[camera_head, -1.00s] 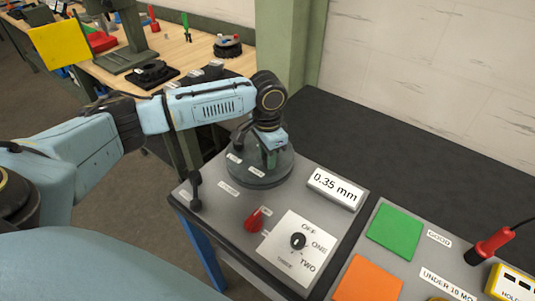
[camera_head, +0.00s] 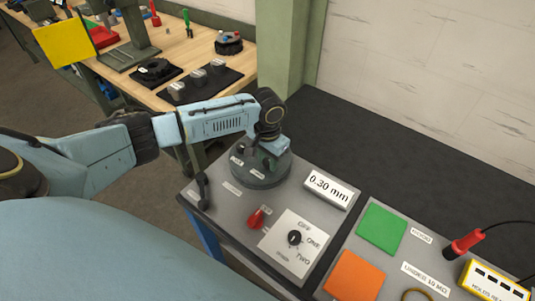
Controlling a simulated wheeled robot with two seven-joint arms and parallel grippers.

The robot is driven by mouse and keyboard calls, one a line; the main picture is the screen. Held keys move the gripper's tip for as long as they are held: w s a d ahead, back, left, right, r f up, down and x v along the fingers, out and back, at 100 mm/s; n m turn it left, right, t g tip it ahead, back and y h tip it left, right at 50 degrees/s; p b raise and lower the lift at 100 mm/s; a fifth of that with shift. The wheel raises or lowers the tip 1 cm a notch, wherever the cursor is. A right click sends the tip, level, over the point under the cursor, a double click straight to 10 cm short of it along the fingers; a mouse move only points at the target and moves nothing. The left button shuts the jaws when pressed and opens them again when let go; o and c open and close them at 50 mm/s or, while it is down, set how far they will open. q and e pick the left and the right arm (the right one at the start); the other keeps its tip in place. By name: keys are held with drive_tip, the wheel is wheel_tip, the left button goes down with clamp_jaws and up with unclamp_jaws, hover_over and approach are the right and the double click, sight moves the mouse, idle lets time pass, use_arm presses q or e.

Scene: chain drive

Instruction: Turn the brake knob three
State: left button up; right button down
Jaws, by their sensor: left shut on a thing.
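The brake knob (camera_head: 294,238) is a small black dial on a white plate (camera_head: 277,258) marked OFF, ONE, TWO and THREE. Its pointer is too small to read for certain. My left gripper (camera_head: 268,162) is away from that knob, up and to the left of it. It points down over a round grey housing (camera_head: 258,184) and is shut on a small part on top of it, mostly hidden by the fingers. A white display (camera_head: 328,187) right of the housing reads 0.30 mm. My right gripper is not in view.
A red knob (camera_head: 256,216) and a black lever (camera_head: 203,191) stand on the same grey panel. Right of it are green (camera_head: 382,229) and orange (camera_head: 355,276) pads, a red probe (camera_head: 463,245) and a yellow meter (camera_head: 492,282). A wooden bench (camera_head: 185,50) stands behind.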

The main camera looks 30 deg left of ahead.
sight(268, 161)
use_arm(q)
drive_tip(key=o, duration=1)
wheel_tip(268, 161, up, 14)
drive_tip(key=shift+f, duration=0.25)
idle(0.3)
